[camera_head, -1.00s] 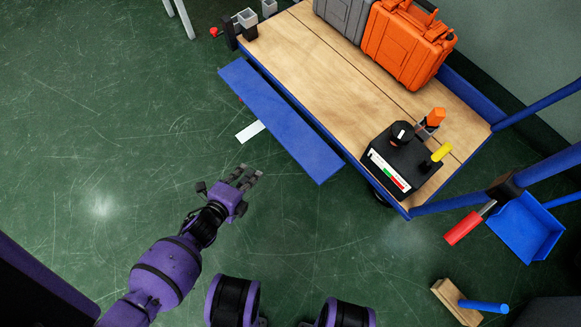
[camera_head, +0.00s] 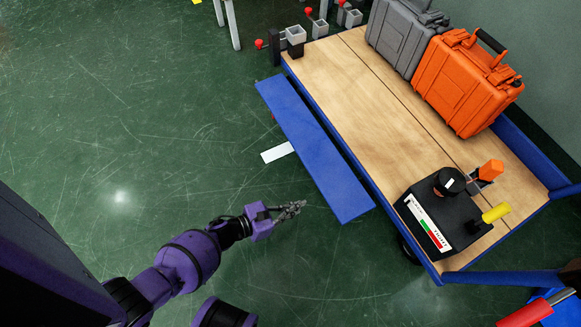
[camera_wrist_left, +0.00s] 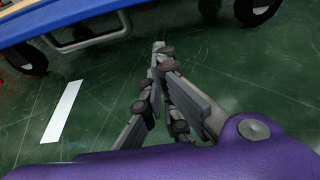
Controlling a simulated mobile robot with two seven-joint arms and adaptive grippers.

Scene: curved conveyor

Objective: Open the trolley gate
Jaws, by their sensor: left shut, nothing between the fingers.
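The trolley (camera_head: 350,110) has a wooden deck and a blue frame. Its gate seems to be the long blue panel (camera_head: 315,150) beside the deck's left edge, with a narrow gap between them; whether it is latched I cannot tell. In the left wrist view a blue panel (camera_wrist_left: 60,18) crosses the top left, with a bar handle (camera_wrist_left: 95,38) below it and a wheel (camera_wrist_left: 25,58) beside it. My left gripper (camera_head: 303,205) is shut and empty over the floor, left of the panel's near end and apart from it. It also shows in the wrist view (camera_wrist_left: 160,48). My right gripper is out of view.
An orange case (camera_head: 465,85) and a grey case (camera_head: 402,35) stand on the deck's far side. A black device (camera_head: 445,220) with a yellow-handled tool sits at the near end. A white strip (camera_head: 277,153) lies by the panel. The floor on the left is clear.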

